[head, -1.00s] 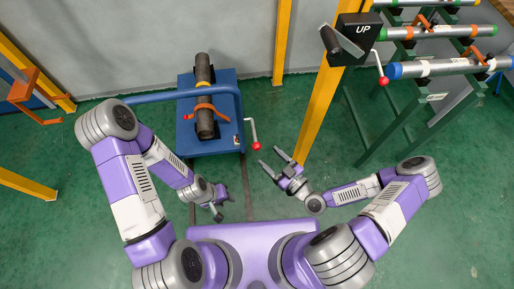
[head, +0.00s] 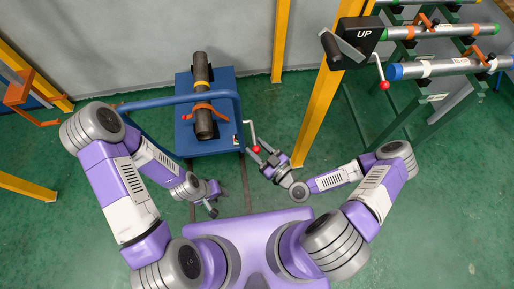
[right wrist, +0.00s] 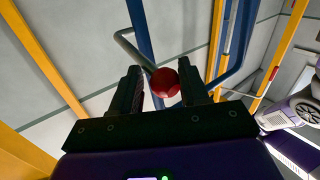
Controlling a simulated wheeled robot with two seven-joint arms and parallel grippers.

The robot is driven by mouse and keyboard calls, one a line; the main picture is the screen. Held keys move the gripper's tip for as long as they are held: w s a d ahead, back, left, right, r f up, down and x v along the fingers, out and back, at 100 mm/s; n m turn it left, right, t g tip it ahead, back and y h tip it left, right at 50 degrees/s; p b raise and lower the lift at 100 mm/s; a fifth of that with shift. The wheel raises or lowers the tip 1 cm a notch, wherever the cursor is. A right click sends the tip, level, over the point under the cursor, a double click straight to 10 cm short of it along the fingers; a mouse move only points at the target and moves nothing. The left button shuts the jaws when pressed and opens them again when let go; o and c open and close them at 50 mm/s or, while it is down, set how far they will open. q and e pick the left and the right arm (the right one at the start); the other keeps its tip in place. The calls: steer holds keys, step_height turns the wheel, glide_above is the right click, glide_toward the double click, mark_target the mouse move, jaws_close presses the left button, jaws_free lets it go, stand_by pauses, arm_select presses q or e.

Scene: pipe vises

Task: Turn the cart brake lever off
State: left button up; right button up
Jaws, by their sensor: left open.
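The blue cart (head: 228,92) stands ahead of me with a pipe on its top. Its brake lever (head: 251,132) is a bent grey rod at the cart's right side, ending in a red knob (head: 256,149). My right gripper (head: 259,150) is at this knob with its fingers apart. In the right wrist view the red knob (right wrist: 165,82) sits between the two open fingers, closer to the right one; I cannot tell if it touches. The grey rod (right wrist: 130,45) runs up and left behind it. My left gripper (head: 213,202) is open and empty, below the cart.
A yellow post (head: 318,115) stands just right of my right gripper. A black box marked UP (head: 362,38) has its own red-knobbed crank. A green rack (head: 395,115) holds several pipes at the right.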

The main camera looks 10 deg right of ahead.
mark_target(255, 144)
steer(key=shift+s+a, duration=0.1)
jaws_close()
steer(key=shift+r+p, duration=0.35)
steer(key=shift+p, duration=0.2)
steer(key=r+g+p, duration=0.1)
steer(key=p, duration=0.2)
steer(key=w+r+m+g+h+p, duration=0.1)
steer(key=r+p, duration=0.1)
steer(key=p, duration=0.2)
steer(key=w+r+m+g+p, duration=0.1)
steer(key=r+g+p, duration=0.1)
steer(key=p, duration=0.2)
steer(key=shift+w+a+r+h, duration=0.1)
steer(key=shift+r+h, duration=0.1)
steer(key=shift+h, duration=0.1)
steer(key=shift+w+r+m+g+p, duration=0.6)
steer(key=shift+g+p, duration=0.2)
steer(key=shift+p, duration=0.55)
steer(key=o, duration=0.6)
jaws_free()
steer(key=shift+w+f, duration=0.1)
